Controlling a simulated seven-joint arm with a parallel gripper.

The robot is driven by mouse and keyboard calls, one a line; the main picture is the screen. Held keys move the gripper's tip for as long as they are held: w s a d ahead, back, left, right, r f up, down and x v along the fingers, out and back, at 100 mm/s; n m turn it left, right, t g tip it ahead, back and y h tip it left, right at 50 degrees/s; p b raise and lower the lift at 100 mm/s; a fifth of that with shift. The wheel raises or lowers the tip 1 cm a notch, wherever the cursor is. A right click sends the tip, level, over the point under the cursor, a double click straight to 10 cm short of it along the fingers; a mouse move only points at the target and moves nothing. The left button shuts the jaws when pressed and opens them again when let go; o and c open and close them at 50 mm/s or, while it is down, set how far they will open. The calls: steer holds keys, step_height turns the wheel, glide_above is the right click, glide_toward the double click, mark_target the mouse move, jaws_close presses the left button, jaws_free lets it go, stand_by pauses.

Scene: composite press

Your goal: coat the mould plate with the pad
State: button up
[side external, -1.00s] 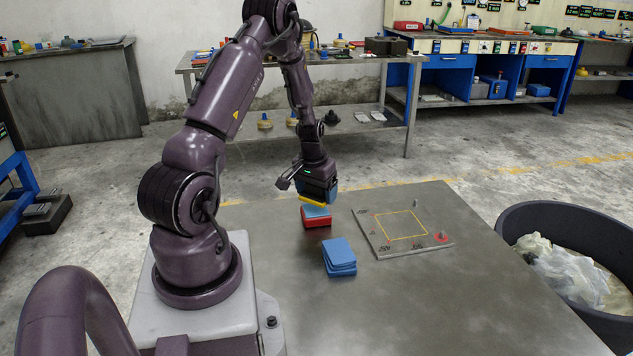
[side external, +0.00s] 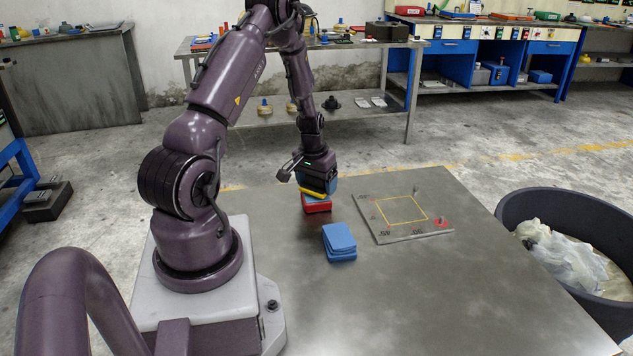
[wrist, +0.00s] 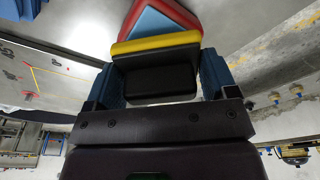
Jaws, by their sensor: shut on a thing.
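My gripper (side external: 317,184) points down over the red tray (side external: 318,208), left of the mould plate. It is shut on the pad, a black block with a yellow layer (side external: 311,191). In the wrist view the pad's black body (wrist: 155,78) sits between my blue fingers, its yellow layer outward. The red tray, with a blue inside, shows just beyond the yellow layer in the wrist view (wrist: 193,14). The yellow layer is at or just above the tray; contact is not clear. The grey mould plate (side external: 376,227) lies flat, with a yellow square outline and small upright pins.
A stack of blue slabs (side external: 340,240) lies on the table between the tray and the front. A dark bin (side external: 520,208) with crumpled plastic stands at the right of the table. The table's front right is clear.

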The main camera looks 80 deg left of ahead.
steer(key=shift+f, duration=0.6)
stand_by(1.2)
steer(key=shift+r, duration=3.55)
steer(key=w+d+r+m, duration=0.2)
steer(key=w+d, duration=0.4)
steer(key=d, duration=0.1)
steer(key=w+d+r+m, duration=0.3)
steer(key=w+d, duration=0.3)
steer(key=d+r+m, duration=0.2)
steer(key=d, duration=0.8)
steer(key=s+d+r+m+h, duration=0.1)
steer(key=d+m, duration=0.1)
steer(key=d, duration=0.8)
steer(key=shift+s+d+r+t, duration=0.2)
steer(key=shift+r+t, duration=0.1)
steer(key=shift+r, duration=0.05)
